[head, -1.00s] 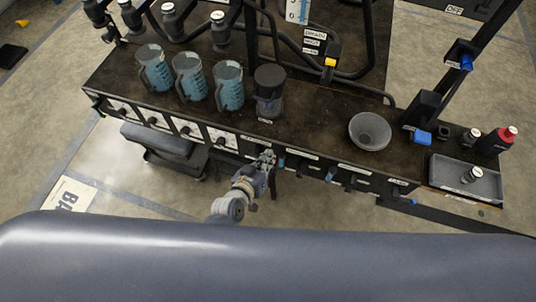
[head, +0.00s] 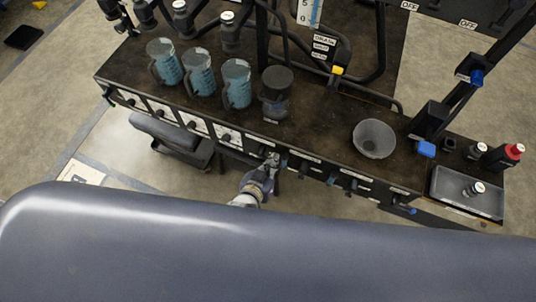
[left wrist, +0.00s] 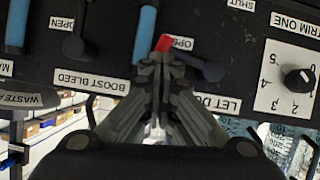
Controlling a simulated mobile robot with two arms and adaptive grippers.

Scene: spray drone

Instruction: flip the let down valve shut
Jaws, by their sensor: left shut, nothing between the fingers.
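My left gripper (head: 272,159) is at the front panel of the bench in the head view. In the left wrist view, its shut fingertips (left wrist: 160,62) are at the panel, with nothing seen held between them. The let down valve (left wrist: 200,66) appears to be the dark lever just right of the fingers, beside the "LET DO…" label (left wrist: 222,103) and partly under an "OPEN" label. A red tip (left wrist: 165,43) shows just beyond the fingertips, very close to them. I cannot tell whether they touch. The fingers hide part of the lever. My right gripper is not in view.
A blue handle (left wrist: 146,28) is close to the fingers, and a "BOOST BLEED" label (left wrist: 92,82) is to their left. A trim knob (left wrist: 299,80) is on the right. Jugs (head: 237,85) and a grey bowl (head: 374,139) stand on the bench top (head: 318,130).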

